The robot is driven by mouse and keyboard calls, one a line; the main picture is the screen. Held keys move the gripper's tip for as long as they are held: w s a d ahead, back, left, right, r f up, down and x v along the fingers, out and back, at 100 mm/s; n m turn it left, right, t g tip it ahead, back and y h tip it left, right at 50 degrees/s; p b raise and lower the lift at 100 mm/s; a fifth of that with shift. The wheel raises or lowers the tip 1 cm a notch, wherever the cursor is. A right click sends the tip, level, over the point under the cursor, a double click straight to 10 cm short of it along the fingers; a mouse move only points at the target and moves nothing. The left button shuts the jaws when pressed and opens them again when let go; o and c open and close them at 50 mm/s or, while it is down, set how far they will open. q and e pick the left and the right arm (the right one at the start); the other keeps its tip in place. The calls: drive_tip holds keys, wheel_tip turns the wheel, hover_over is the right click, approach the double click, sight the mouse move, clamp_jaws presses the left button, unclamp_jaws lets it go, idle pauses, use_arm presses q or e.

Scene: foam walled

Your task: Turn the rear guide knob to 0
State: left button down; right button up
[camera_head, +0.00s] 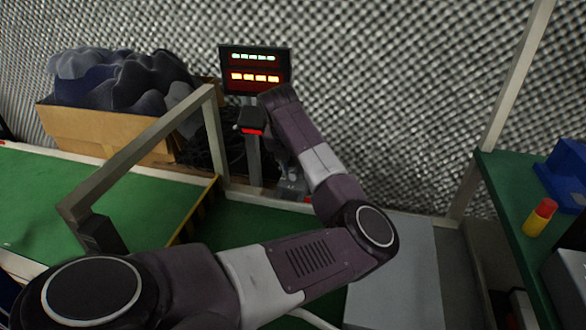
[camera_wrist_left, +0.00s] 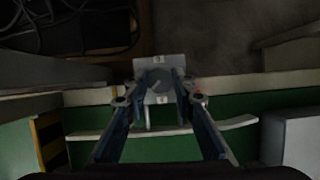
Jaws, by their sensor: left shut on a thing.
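The rear guide knob (camera_wrist_left: 159,80) is a round grey knob on a light plate (camera_wrist_left: 145,61) with small labels above and below it, too small to read surely. In the left wrist view my left gripper (camera_wrist_left: 160,88) has its two fingers on either side of the knob, shut on it. In the head view the left gripper (camera_head: 291,185) is small, at the far edge of the green belt beside the post. It hides the knob there. My right gripper is not in view.
A display (camera_head: 256,77) with lit green and orange bars stands behind my arm. A grey frame bar (camera_head: 140,150) crosses the green belt (camera_head: 90,195). A cardboard box (camera_head: 100,132) of dark cloth is at the back left. A pale curved rail (camera_wrist_left: 190,130) lies over the belt.

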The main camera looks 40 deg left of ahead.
use_arm(q)
drive_tip(key=c, duration=1.6)
unclamp_jaws()
drive_tip(key=shift+n, duration=0.3)
